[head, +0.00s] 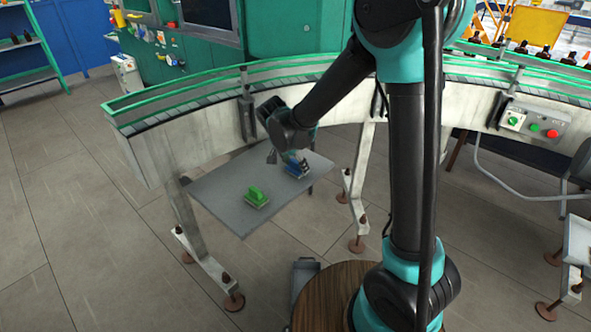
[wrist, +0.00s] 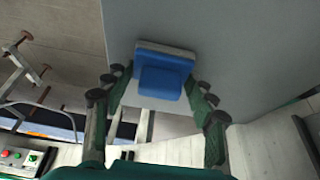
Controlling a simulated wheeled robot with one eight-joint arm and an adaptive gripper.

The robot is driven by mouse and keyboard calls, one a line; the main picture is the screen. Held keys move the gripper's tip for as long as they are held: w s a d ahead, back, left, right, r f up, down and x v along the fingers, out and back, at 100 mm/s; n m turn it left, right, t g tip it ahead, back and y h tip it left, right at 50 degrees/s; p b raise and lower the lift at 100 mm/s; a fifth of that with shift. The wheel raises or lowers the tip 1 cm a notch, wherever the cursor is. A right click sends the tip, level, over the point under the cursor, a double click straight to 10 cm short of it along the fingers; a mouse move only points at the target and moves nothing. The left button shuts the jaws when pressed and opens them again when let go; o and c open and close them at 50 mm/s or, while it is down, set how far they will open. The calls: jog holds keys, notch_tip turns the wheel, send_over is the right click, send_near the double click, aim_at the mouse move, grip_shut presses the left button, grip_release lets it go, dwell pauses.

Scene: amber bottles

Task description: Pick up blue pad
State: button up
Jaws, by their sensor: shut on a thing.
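The blue pad (wrist: 163,78) has a block-like grip on a wider base and sits at the edge of the grey shelf (wrist: 225,45) in the wrist view. In the head view the blue pad (head: 296,169) is at the shelf's right part, partly hidden by my gripper (head: 291,160). In the wrist view my gripper (wrist: 160,80) has one finger on each side of the pad, shut on it. I cannot tell whether the pad is lifted off the shelf. A green pad (head: 256,196) sits on the shelf to the left and nearer.
The curved conveyor (head: 200,120) with its metal side wall runs just behind and above the shelf (head: 225,190). Its legs (head: 358,195) stand close by. A control box (head: 533,124) with buttons is mounted on the conveyor at the right. The floor at the left is clear.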

aim_at(295, 161)
jog(key=shift+c, duration=1.4)
jog(key=shift+r, duration=0.15)
notch_tip(295, 161, up, 20)
